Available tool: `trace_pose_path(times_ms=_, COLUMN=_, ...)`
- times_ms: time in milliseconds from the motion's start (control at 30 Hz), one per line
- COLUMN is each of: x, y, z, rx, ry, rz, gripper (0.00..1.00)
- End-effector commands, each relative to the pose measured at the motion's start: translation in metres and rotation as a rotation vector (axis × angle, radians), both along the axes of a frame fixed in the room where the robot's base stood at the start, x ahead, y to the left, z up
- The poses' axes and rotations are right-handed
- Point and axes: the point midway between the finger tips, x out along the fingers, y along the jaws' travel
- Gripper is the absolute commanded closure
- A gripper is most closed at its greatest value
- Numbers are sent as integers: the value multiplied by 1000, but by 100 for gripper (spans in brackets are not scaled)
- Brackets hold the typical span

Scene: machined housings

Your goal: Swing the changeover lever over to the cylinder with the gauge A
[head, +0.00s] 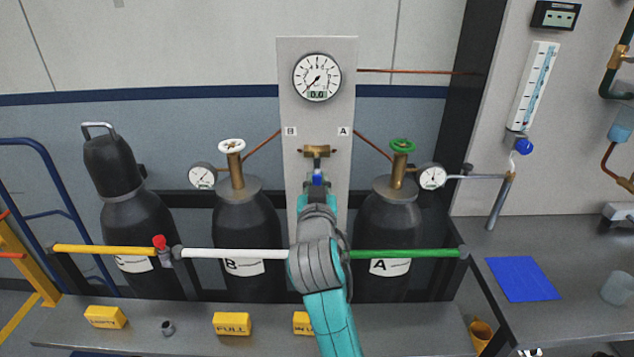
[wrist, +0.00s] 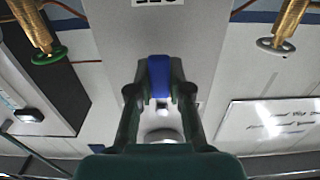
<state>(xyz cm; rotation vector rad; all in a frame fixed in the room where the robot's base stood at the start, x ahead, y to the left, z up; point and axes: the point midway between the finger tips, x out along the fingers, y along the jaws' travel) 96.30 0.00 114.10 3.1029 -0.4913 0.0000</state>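The brass changeover valve (head: 316,152) sits on the grey panel, between the B label (head: 291,131) and the A label (head: 344,131). Its blue lever (head: 318,178) hangs about straight down, leaning clearly to neither side. My gripper (head: 318,188) is at the lever from below. In the wrist view the blue lever end (wrist: 159,72) lies between my fingers (wrist: 159,92), which appear closed against its sides. Cylinder A (head: 387,225), with a green handwheel and a gauge (head: 432,176), stands right of the panel. Cylinder B (head: 246,222), with a white handwheel and gauge (head: 202,176), stands left.
A round dial (head: 317,77) is above the valve. Copper pipes run from the valve to both cylinders. A rail with yellow, white and green (head: 405,254) sections crosses in front. Cylinder C (head: 140,225) stands far left. Yellow blocks (head: 232,323) lie on the front ledge.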

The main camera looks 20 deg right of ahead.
Motion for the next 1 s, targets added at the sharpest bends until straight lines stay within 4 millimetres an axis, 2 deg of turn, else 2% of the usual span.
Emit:
trace_pose_path(times_ms=367, x=0, y=-1, z=0, rx=-11, ry=4, rz=0, gripper=100)
trace_pose_path(times_ms=567, x=-1, y=-4, z=0, rx=-78, ry=25, rz=0, gripper=100)
trace_pose_path(times_ms=1000, x=-7, y=-21, z=5, rx=-428, ry=139, rz=-1, gripper=100)
